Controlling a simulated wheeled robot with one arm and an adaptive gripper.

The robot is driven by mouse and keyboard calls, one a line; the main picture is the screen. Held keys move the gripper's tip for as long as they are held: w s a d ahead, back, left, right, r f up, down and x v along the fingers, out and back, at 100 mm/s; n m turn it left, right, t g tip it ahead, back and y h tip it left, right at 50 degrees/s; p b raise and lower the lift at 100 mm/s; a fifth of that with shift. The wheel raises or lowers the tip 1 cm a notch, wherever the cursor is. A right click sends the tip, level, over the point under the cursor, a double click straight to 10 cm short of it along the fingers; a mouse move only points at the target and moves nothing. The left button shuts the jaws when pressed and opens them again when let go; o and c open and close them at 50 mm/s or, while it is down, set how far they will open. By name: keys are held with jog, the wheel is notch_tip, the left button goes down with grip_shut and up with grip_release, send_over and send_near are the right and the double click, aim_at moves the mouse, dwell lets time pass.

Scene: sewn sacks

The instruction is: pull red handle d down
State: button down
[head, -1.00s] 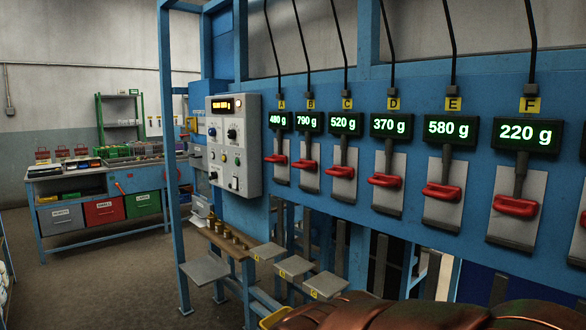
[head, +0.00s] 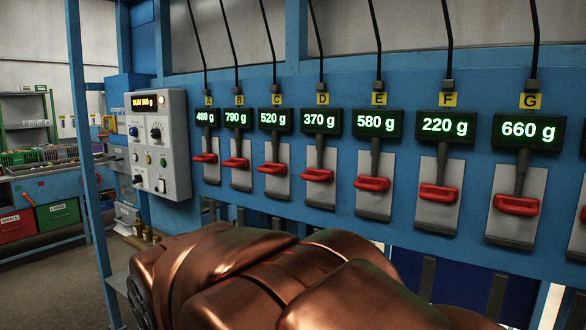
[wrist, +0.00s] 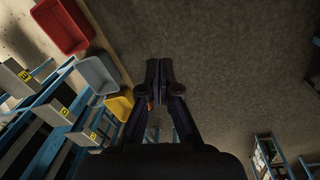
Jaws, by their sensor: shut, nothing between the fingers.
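Red handle D (head: 317,175) is on a grey plate under the yellow D label (head: 322,99) and a display reading 370 g (head: 321,122), in the middle of the head view. Its red grip sits partway up the plate, with plate showing below it. My gripper (wrist: 159,62) shows only in the wrist view, shut and empty, pointing over the floor, with no handle near its fingertips. My copper-coloured arm (head: 250,275) fills the bottom of the head view, below and apart from the handle.
Similar red handles C (head: 272,168) and E (head: 371,184) flank D closely on the blue panel. A grey control box (head: 160,145) stands left. In the wrist view, red (wrist: 62,25), grey (wrist: 97,73) and yellow (wrist: 120,105) bins lie left; open floor (wrist: 230,70) lies right.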

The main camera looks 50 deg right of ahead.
jog(key=w+d+r+m+h, duration=0.3)
jog(key=w+d+r+m, duration=0.2)
jog(key=d+r, duration=0.7)
jog(key=w+d+r+m+h, duration=0.4)
jog(key=w+d+r, duration=0.2)
jog(key=d+r, duration=0.6)
jog(key=w+d+r+m+t+h+p, duration=0.1)
jog(key=w+d+r+m+h, duration=0.3)
jog(key=d+r, duration=0.9)
jog(key=w+d+m, duration=0.1)
jog(key=w+d, duration=0.1)
jog(key=d, duration=0.3)
jog(key=shift+w+d+m, duration=0.3)
jog(key=shift+w+d, duration=0.05)
jog(key=p, duration=0.3)
send_over(308, 168)
jog(key=s+a, duration=0.4)
notch_tip(308, 168, down, 4)
jog(key=shift+a+f, duration=0.15)
jog(key=shift+f, duration=0.1)
jog(key=shift+w+a+f+p, duration=0.15)
jog(key=shift+a+f, duration=0.15)
jog(key=shift+f, duration=0.7)
jog(key=shift+s+a+f+p, duration=0.15)
jog(key=shift+a+f, duration=0.15)
jog(key=shift+f, duration=0.65)
jog(key=shift+w, duration=0.1)
